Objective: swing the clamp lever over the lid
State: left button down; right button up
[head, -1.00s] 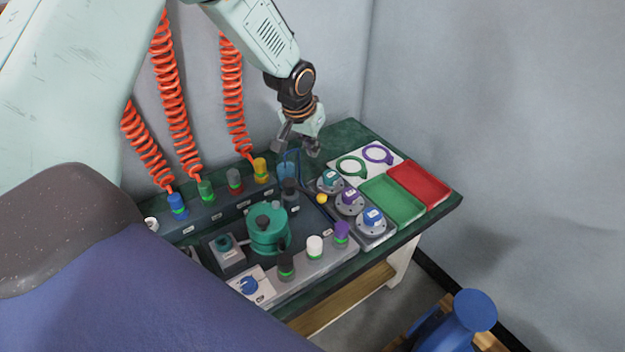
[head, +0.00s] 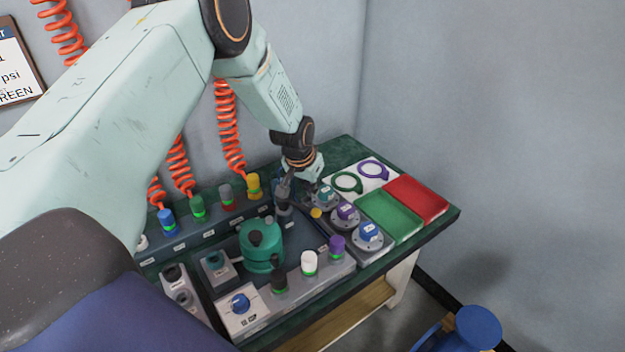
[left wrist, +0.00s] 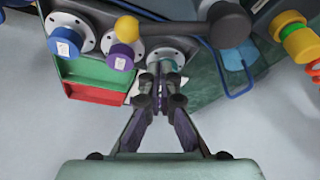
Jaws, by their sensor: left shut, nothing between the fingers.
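The clamp lever (left wrist: 172,27) is a dark bar with a yellow ball (left wrist: 127,27) at one end and a dark round post (left wrist: 230,24) at the other. In the head view its yellow ball (head: 316,212) points right, away from the teal pot. The pot's lid (head: 260,230) has dark knobs on top. My left gripper (head: 297,188) is shut and empty, behind the lever. In the left wrist view its fingertips (left wrist: 158,75) are close together, just below the lever in the picture. Contact with the lever cannot be told. My right gripper is not in view.
Flanged fittings with teal, purple and blue (head: 368,231) caps stand right of the lever. Beyond are green (head: 391,216) and red (head: 417,197) trays. Coiled orange hoses (head: 229,130) hang behind coloured connectors. Black, white (head: 309,263) and purple-topped posts stand at the front.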

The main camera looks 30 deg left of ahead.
pick_arm(q)
jog(key=shift+s+f+p, duration=0.2)
jog(key=shift+s+f, duration=0.05)
jog(key=shift+s, duration=0.3)
jog(key=shift+s+f+p, duration=0.2)
jog(key=shift+s+f, duration=0.05)
jog(key=shift+s, duration=0.25)
jog(key=shift+a+f, duration=0.1)
jog(key=shift+s+m+b, duration=0.2)
jog(key=shift+m+b, duration=0.1)
jog(key=shift+b, duration=0.45)
